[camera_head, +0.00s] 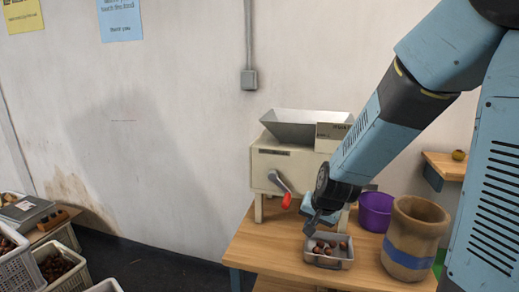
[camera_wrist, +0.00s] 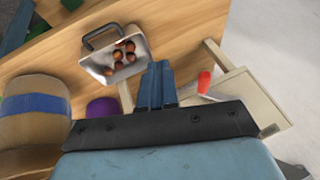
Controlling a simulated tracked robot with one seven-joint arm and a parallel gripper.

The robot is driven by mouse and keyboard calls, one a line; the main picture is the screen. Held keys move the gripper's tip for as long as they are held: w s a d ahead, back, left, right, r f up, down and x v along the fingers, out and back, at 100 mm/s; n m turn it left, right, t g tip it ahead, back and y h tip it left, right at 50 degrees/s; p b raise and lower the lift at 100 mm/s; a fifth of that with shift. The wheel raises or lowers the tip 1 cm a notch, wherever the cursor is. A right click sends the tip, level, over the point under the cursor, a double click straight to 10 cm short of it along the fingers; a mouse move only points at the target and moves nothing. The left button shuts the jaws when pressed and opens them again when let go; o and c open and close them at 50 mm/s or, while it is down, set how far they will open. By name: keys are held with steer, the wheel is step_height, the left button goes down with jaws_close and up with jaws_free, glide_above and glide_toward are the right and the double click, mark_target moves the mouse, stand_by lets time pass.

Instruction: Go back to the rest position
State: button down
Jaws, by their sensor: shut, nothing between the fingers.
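My gripper (camera_head: 313,222) is shut and empty. In the head view it hangs just above and behind the metal tray, in front of the machine. In the wrist view its closed fingers (camera_wrist: 157,84) point toward the table beside the tray. The metal tray (camera_head: 322,263) holds several chestnuts and sits on the wooden table (camera_head: 262,246). The tray also shows in the wrist view (camera_wrist: 95,62), with its handle at one end. I cannot tell how far the fingertips are above the table.
A cream machine (camera_head: 268,161) with a hopper and a red-handled crank (camera_head: 286,200) stands behind my gripper. A purple bowl (camera_head: 376,211) and a brown pot with a blue band (camera_head: 410,246) stand to the right. Crates of chestnuts (camera_head: 27,270) are at the lower left.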

steer(key=s+d+r+n, duration=0.2)
steer(key=s+d+r, duration=0.2)
steer(key=s+r, duration=0.5)
steer(key=s+d+r+n+h, duration=0.1)
steer(key=s+d+r, duration=0.4)
steer(key=s+r, duration=0.5)
steer(key=shift+r+n+h, duration=0.15)
steer(key=shift+n+h, duration=0.15)
steer(key=shift+n, duration=0.3)
